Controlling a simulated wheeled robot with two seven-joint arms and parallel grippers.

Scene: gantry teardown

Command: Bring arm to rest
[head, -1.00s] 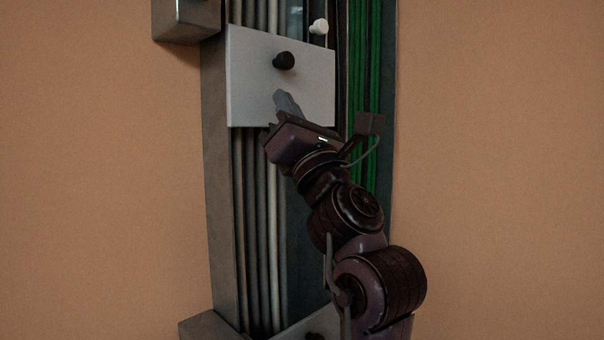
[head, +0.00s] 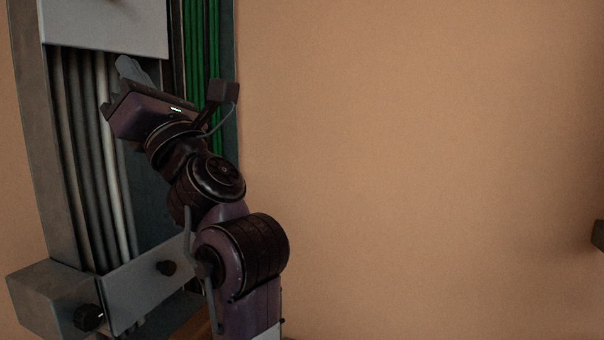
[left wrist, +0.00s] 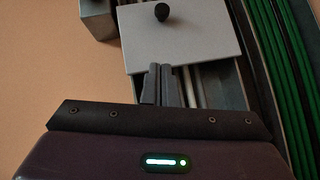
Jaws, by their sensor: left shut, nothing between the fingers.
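My left gripper (head: 128,70) is in the head view at the upper left, in front of the grey gantry column, just below a pale grey cover plate (head: 105,22). In the left wrist view the gripper (left wrist: 158,84) has its two fingers close together with nothing between them. The plate shows there too, with a black knob (left wrist: 161,12) on it, beyond the fingertips. I cannot tell whether the fingertips touch the plate. My right gripper is in neither view.
Grey cables (head: 88,150) and green cables (head: 203,60) run along the column. A lower grey bracket (head: 130,290) with black knobs (head: 88,318) crosses it, close to my arm. Bare tan wall (head: 430,150) fills the right. A dark block (head: 598,235) shows at the right edge.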

